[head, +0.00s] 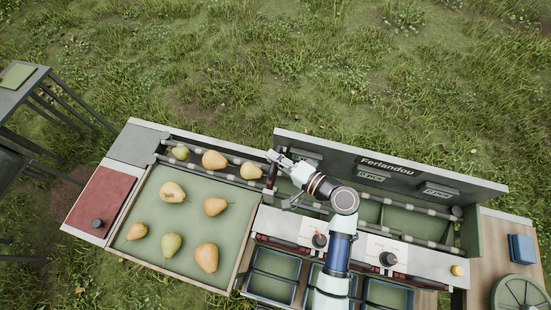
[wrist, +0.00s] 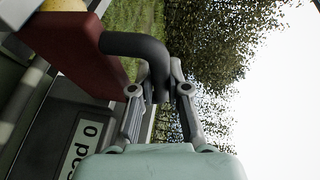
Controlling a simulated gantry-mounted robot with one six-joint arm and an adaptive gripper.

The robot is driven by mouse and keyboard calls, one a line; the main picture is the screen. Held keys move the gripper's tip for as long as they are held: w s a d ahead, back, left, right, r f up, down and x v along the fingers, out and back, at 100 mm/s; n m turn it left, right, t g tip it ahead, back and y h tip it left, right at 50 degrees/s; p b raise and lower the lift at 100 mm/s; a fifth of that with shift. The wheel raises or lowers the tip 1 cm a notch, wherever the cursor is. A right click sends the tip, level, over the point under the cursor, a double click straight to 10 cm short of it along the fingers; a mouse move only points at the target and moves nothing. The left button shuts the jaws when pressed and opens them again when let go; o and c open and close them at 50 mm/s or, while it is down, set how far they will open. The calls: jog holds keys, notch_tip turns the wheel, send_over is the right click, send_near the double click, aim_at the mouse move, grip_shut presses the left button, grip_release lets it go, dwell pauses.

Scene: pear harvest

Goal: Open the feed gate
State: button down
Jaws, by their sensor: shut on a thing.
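The feed gate is a dark red plate (wrist: 78,38) at the upper left of the wrist view, with a dark bent handle (wrist: 135,43). In the head view a narrow part of the gate (head: 271,176) shows across the pear lane, just left of my gripper (head: 280,179). In the wrist view my gripper (wrist: 161,85) is shut on the handle, with one finger on each side of its bent end. A yellow pear (head: 251,171) lies in the lane just left of the gate; its edge also shows in the wrist view (wrist: 62,4).
Two more pears (head: 214,160) lie farther left in the lane. A green tray (head: 153,240) with several pears stands in front. The grey back panel (head: 335,153) rises behind the lane, close to my gripper. Right of the gate the visible lane (head: 405,221) is empty.

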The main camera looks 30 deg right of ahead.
jog(key=c, duration=1.4)
grip_release()
jog(key=shift+s, duration=0.1)
jog(key=v, duration=1.2)
jog(key=shift+a, duration=0.1)
